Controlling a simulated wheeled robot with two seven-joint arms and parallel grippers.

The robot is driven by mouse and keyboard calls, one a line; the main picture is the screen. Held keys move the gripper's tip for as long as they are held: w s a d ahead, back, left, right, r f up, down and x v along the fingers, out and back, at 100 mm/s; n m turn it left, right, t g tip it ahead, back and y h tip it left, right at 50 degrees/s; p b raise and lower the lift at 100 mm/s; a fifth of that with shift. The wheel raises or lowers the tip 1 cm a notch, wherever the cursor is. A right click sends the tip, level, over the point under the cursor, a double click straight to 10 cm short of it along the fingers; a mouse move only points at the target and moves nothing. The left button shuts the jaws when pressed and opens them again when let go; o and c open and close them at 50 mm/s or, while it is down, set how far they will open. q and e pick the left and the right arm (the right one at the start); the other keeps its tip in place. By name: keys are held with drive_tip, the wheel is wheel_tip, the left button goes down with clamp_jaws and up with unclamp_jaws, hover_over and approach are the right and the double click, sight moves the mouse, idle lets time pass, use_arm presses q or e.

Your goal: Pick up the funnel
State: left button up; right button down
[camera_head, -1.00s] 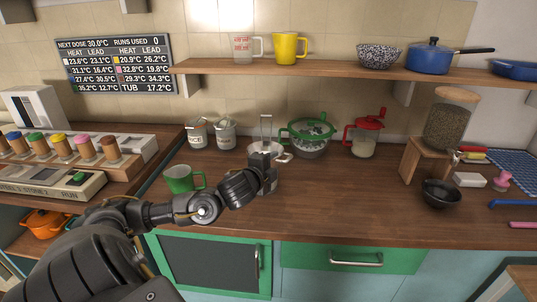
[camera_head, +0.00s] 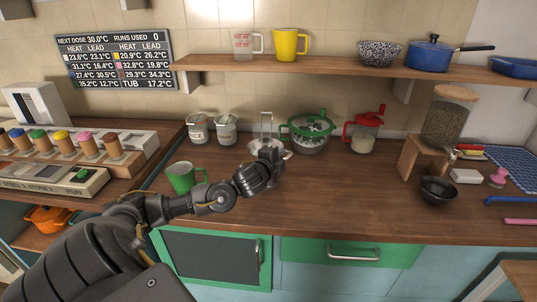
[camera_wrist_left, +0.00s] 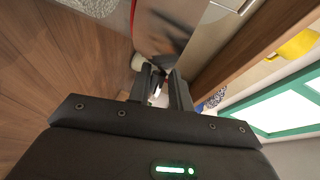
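The funnel (camera_head: 285,153) appears to be the shiny steel piece with a wide rim on the wooden counter, left of the green-lidded bowl. My left gripper (camera_head: 266,150) is right in front of it and hides much of it. In the left wrist view a large reflective steel surface (camera_wrist_left: 170,25) fills the top just past the fingertips. The two fingers of my left gripper (camera_wrist_left: 159,75) stand apart with a narrow gap between them. I cannot tell whether they touch the steel. My right gripper is in neither view.
A green mug (camera_head: 183,178) stands near my left forearm. Two labelled tins (camera_head: 226,131) stand behind, left of the gripper. A green-lidded bowl (camera_head: 308,136) and a red-topped jar (camera_head: 363,135) stand to the right. A wooden shelf (camera_head: 340,70) hangs above. The front middle counter is clear.

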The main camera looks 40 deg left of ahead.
use_arm(q)
clamp_jaws()
drive_tip(key=shift+d, duration=0.1)
